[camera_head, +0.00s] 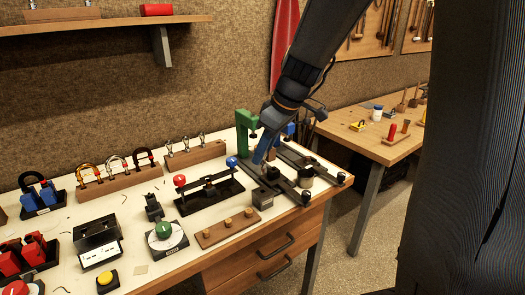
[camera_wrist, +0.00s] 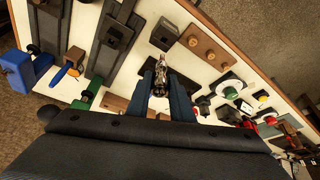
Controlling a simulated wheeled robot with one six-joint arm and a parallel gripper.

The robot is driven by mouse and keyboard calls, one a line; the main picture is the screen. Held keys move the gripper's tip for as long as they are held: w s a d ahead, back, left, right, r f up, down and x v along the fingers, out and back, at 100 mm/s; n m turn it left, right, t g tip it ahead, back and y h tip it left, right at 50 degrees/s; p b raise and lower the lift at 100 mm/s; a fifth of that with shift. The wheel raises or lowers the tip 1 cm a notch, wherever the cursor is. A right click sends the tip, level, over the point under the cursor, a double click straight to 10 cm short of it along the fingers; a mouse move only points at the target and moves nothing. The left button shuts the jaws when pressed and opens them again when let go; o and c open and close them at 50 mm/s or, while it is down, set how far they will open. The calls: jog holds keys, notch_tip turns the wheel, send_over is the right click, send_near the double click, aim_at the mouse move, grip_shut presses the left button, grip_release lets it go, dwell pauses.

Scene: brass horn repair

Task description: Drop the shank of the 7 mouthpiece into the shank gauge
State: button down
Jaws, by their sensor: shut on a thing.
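My gripper (camera_wrist: 162,92) has blue fingers and is shut on a silvery mouthpiece (camera_wrist: 160,72) in the wrist view. No number can be read on it. In the head view my gripper (camera_head: 265,152) is above the right part of the workbench, and the mouthpiece cannot be made out there. A small dark block (camera_head: 262,195), apparently the shank gauge, stands near the front edge of the bench. In the wrist view this block (camera_wrist: 165,33) lies just beyond the mouthpiece's tip, apart from it in the picture. Its opening is too small to make out clearly.
Long dark rail fixtures (camera_head: 312,164) and a green clamp (camera_head: 243,122) stand close to my gripper. A black stand with red and blue knobs (camera_head: 208,192) is to the left.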

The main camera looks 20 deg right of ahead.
aim_at(263, 166)
jog(key=shift+f+b, duration=1.85)
jog(key=shift+f, duration=0.55)
jog(key=shift+f+b, duration=1.7)
jog(key=shift+b, duration=0.15)
jog(key=c, duration=1.5)
grip_release()
jog(key=shift+v, duration=3.95)
jog(key=s+f+m+g+h, duration=0.1)
jog(key=s+f+m, duration=0.2)
jog(key=s+f, duration=0.2)
jog(key=s+a+f+m+g+h, duration=0.1)
jog(key=s+f+m, duration=0.2)
jog(key=s+f, duration=0.2)
jog(key=s+a+f+m+g+h, duration=0.1)
jog(key=s+f+m, duration=0.1)
jog(key=s+f, duration=0.3)
notch_tip(263, 166, down, 2)
jog(key=shift+a+f+m, duration=0.1)
jog(key=shift+a+m, duration=0.05)
jog(key=shift+m, duration=0.25)
